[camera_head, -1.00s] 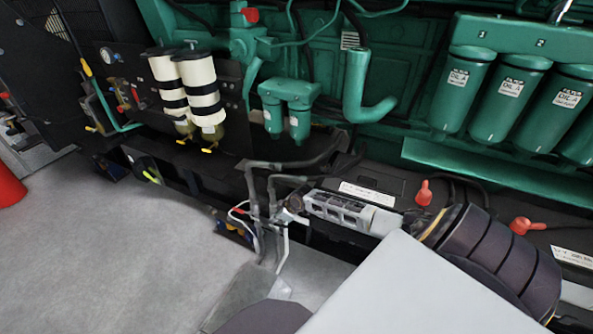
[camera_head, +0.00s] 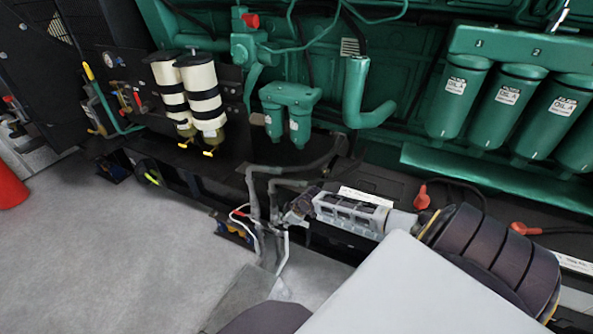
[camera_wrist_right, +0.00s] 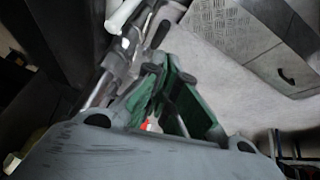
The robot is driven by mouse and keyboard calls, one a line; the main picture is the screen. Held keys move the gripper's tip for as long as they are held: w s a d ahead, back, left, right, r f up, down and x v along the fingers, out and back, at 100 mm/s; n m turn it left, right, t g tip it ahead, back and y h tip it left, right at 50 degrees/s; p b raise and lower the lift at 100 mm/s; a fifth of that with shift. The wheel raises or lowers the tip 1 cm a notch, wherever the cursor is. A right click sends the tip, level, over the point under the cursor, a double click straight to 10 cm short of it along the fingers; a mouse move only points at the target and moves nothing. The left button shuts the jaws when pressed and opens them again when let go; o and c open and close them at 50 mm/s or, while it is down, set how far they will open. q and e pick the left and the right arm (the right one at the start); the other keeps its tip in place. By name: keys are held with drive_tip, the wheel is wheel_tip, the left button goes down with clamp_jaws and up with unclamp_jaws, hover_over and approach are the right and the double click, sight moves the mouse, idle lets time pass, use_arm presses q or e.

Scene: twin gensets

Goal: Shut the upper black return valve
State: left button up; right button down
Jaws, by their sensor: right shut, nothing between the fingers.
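My right gripper (camera_head: 297,208) is shut and empty in the head view. Its dark tip is close beside two grey bent pipes (camera_head: 254,195) low in front of the green engine; I cannot tell whether it touches them. I cannot make out the upper black return valve for certain; its handle is too small or hidden around the pipes and gripper. In the right wrist view, grey pipework (camera_wrist_right: 118,62) runs past at upper left, blurred. My left gripper is not in view.
Two cream-and-black filters (camera_head: 203,95) stand left of small green filters (camera_head: 287,115). Large green oil filters (camera_head: 460,95) hang at right. Red-capped terminals (camera_head: 421,197) lie near my right arm. A red cone-like object (camera_head: 10,187) stands at far left.

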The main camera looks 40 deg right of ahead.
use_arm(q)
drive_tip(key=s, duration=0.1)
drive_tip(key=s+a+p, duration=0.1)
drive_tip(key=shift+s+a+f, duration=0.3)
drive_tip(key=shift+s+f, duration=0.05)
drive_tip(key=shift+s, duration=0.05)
use_arm(e)
drive_tip(key=s+d+r, duration=0.1)
drive_tip(key=s+r, duration=0.1)
drive_tip(key=s, duration=0.3)
drive_tip(key=shift+d+r, duration=0.4)
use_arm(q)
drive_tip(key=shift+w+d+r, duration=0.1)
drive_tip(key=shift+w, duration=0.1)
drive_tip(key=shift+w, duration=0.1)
